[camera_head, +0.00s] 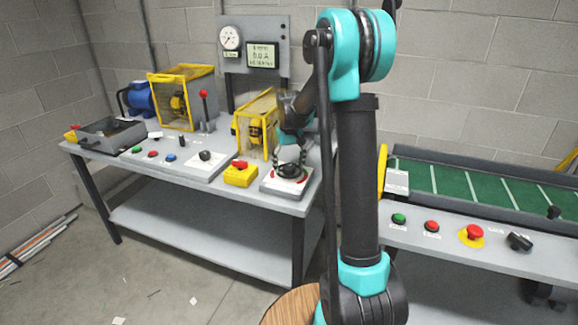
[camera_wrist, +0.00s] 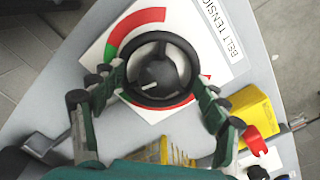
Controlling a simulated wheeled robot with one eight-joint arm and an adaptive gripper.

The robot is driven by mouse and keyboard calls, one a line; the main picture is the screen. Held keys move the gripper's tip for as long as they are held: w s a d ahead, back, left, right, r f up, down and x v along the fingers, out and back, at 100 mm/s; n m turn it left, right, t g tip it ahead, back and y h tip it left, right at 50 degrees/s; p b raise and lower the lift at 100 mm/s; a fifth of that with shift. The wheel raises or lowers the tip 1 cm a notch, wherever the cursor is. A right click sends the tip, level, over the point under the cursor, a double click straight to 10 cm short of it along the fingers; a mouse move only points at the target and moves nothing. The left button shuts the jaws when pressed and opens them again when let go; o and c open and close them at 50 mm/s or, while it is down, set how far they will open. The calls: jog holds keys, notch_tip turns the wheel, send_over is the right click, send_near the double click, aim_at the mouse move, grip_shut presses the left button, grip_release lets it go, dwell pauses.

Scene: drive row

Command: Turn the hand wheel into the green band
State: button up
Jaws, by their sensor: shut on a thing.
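The hand wheel (camera_wrist: 160,72) is a dark wheel with a spoked hub, on a white dial plate (camera_wrist: 180,18) at the bench's right end. A short white mark shows on its hub, toward the lower left. Part of a green band (camera_wrist: 109,52) shows at the upper left of the dial. It joins a red arc (camera_wrist: 140,19); more red shows at the lower right. My gripper (camera_wrist: 160,82) is shut on the wheel, one finger on each side of the rim. In the head view, my gripper (camera_head: 290,153) is over the wheel (camera_head: 289,171), which it partly hides.
A yellow box with a red knob (camera_head: 240,173) stands just left of the dial plate. A yellow-framed guard (camera_head: 255,122) stands behind. A gauge and display panel (camera_head: 254,45) rises at the back. A green conveyor (camera_head: 480,188) lies to the right, beyond my arm.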

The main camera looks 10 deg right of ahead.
aim_at(289, 167)
jog(key=shift+s+f+m, duration=0.1)
jog(key=shift+m, duration=1)
jog(key=shift+d, duration=0.1)
jog(key=o, duration=1.3)
notch_tip(289, 167, up, 12)
